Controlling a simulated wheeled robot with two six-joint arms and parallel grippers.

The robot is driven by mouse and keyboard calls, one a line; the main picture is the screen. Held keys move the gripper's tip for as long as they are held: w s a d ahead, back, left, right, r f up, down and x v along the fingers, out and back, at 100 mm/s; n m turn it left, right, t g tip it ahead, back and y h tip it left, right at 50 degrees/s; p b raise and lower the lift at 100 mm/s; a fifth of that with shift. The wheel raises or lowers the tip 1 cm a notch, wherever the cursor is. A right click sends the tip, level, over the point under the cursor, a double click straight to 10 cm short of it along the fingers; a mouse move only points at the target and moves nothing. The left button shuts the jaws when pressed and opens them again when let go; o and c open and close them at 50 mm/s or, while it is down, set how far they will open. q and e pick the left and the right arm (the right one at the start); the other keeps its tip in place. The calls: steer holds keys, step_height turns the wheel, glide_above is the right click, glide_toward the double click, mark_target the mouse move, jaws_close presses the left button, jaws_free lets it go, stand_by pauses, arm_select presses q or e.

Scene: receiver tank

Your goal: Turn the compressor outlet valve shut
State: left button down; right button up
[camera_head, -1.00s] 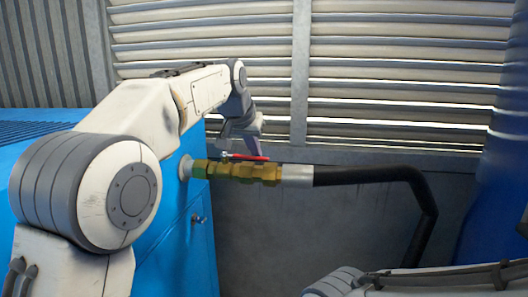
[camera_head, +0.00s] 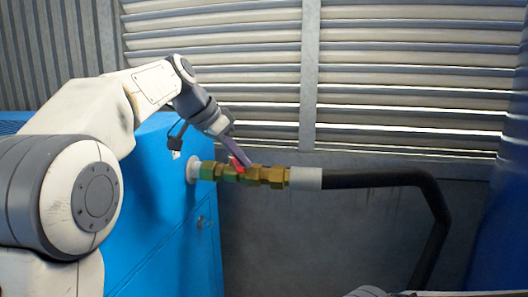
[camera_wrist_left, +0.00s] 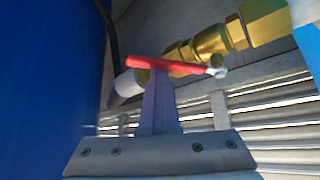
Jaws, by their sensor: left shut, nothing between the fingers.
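The compressor outlet valve (camera_head: 262,175) is a brass fitting on the pipe at the blue compressor's side. It also shows in the left wrist view (camera_wrist_left: 208,45). Its red lever (camera_head: 236,164) lies at a slant across the pipe line; in the left wrist view the lever (camera_wrist_left: 170,65) also crosses the brass body at an angle. My left gripper (camera_head: 245,160) reaches down from the upper left, its shut fingers beside the lever. In the left wrist view the left gripper's fingertips (camera_wrist_left: 158,78) are right at the lever; I cannot tell if they touch. My right gripper is out of view.
The blue compressor cabinet (camera_head: 165,230) stands left of the valve. A black hose (camera_head: 375,180) runs right from a pale collar (camera_head: 305,178) and bends down. A blue tank (camera_head: 505,200) stands at the right edge. Louvred wall panels (camera_head: 410,80) close off the back.

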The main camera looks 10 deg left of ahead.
arm_select(q)
steer(key=shift+s+a+f, duration=0.1)
steer(key=shift+s+a, duration=0.15)
steer(key=shift+a, duration=0.5)
steer(key=shift+s+a, duration=0.1)
steer(key=shift+a, duration=1.3)
